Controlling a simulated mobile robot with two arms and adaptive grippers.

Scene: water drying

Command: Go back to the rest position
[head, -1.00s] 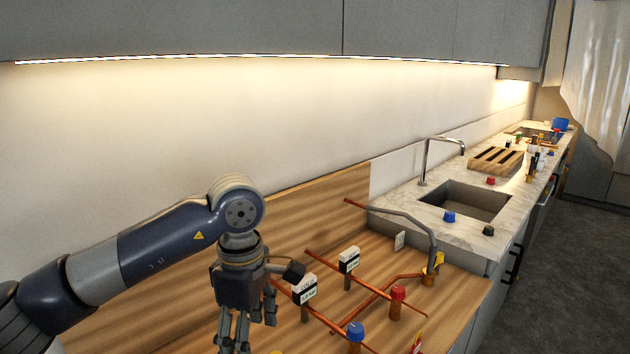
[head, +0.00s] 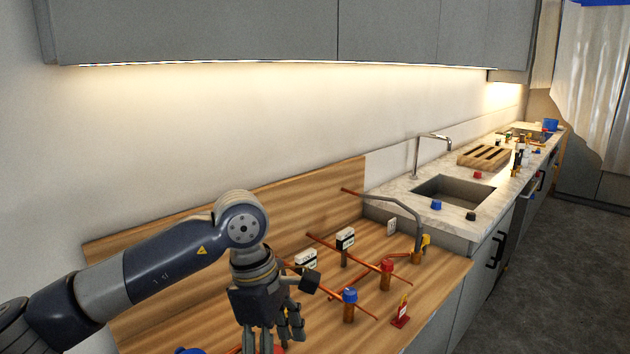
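My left gripper (head: 276,338) points down over the wooden worktop (head: 430,290) in the head view. Its fingers look spread apart, with nothing seen held between them. A red part (head: 282,348) shows behind or below the fingertips; I cannot tell if they touch. The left arm reaches in from the lower left, bent at the wrist. My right gripper is not in view.
Copper pipes with a blue-capped valve (head: 350,297) and a red-capped valve (head: 386,268) stand just right of the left gripper. A small red sign (head: 402,312) stands nearer the front edge. The sink (head: 455,190) and wooden rack (head: 486,156) are farther back.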

